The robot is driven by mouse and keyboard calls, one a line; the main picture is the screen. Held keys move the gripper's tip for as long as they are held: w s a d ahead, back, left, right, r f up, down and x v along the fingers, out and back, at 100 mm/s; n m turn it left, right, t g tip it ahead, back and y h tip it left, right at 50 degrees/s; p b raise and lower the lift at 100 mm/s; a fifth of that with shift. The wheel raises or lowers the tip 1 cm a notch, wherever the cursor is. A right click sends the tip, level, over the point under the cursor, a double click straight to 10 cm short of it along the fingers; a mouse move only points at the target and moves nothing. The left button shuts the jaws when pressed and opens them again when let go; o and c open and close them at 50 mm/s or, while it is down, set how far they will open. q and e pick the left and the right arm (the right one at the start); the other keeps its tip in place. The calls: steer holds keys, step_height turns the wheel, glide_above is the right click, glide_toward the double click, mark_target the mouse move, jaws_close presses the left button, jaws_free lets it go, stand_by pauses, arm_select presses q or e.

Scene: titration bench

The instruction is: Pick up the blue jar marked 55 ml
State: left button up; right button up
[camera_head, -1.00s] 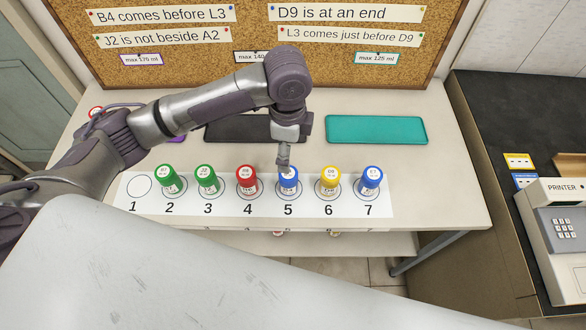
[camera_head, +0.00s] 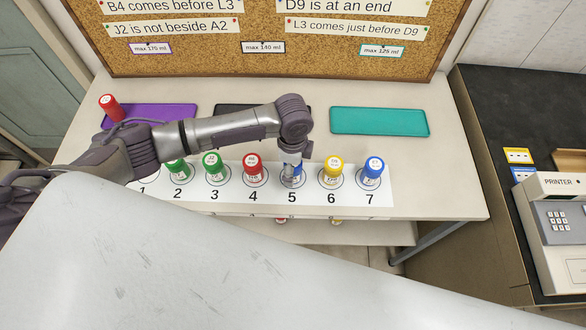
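Two blue jars stand on the numbered white strip. One blue jar (camera_head: 289,164) is at spot 5, mostly hidden behind my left gripper. The other blue jar (camera_head: 373,171) stands upright and clear at spot 7. The volume marks are too small to read. My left gripper (camera_head: 292,176) points down at the spot 5 jar, with its fingers at the jar's height. I cannot tell whether the fingers are closed on it. My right gripper is not in view.
Green jars (camera_head: 213,166) at spots 2 and 3, a red jar (camera_head: 253,170) at 4 and a yellow jar (camera_head: 333,171) at 6 flank it. Purple (camera_head: 178,111), black (camera_head: 228,109) and teal (camera_head: 380,121) trays lie behind. Another red jar (camera_head: 109,108) stands at the purple tray's left.

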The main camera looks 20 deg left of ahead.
arm_select(q)
steer(key=shift+c, duration=1.4)
steer(key=c, duration=1)
steer(key=shift+r, duration=0.1)
